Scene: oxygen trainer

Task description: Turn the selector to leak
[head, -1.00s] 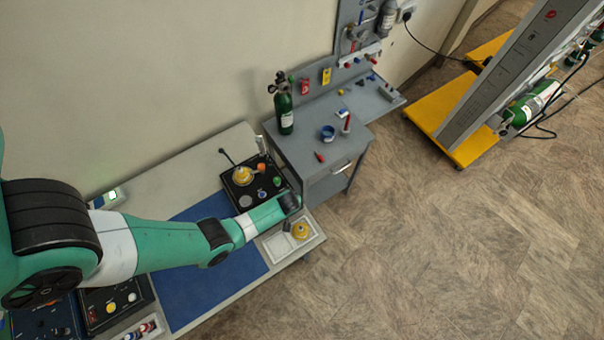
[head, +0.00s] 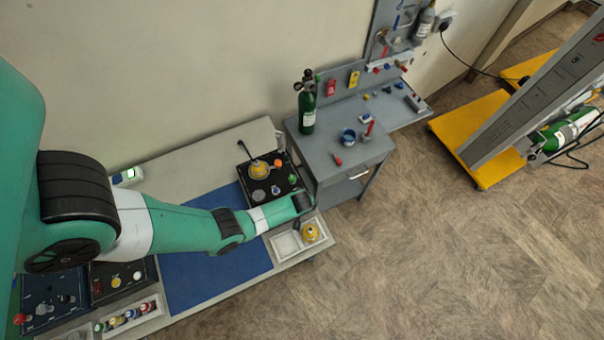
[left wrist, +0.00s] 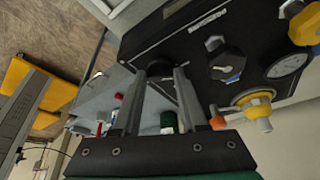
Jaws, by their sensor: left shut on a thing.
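A black trainer panel (head: 250,190) with a yellow fitting (head: 259,169) and several knobs lies on the bench in the head view. The left wrist view shows it close up (left wrist: 255,30), with a black knob (left wrist: 228,62), a gauge (left wrist: 288,63) and a yellow fitting (left wrist: 256,104). My left gripper (left wrist: 160,75) is shut on a dark round knob (left wrist: 160,68) at the panel's edge, partly hidden between the fingers. Its markings cannot be read, so I cannot tell its setting. In the head view my forearm hides the fingers. My right gripper is not in view.
A blue mat (head: 215,262) covers the bench beside the panel. A tray (head: 285,245) with a yellow part (head: 311,232) sits in front. A grey cabinet (head: 335,185) with a green cylinder (head: 307,108) stands right behind. More panels are at the lower left.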

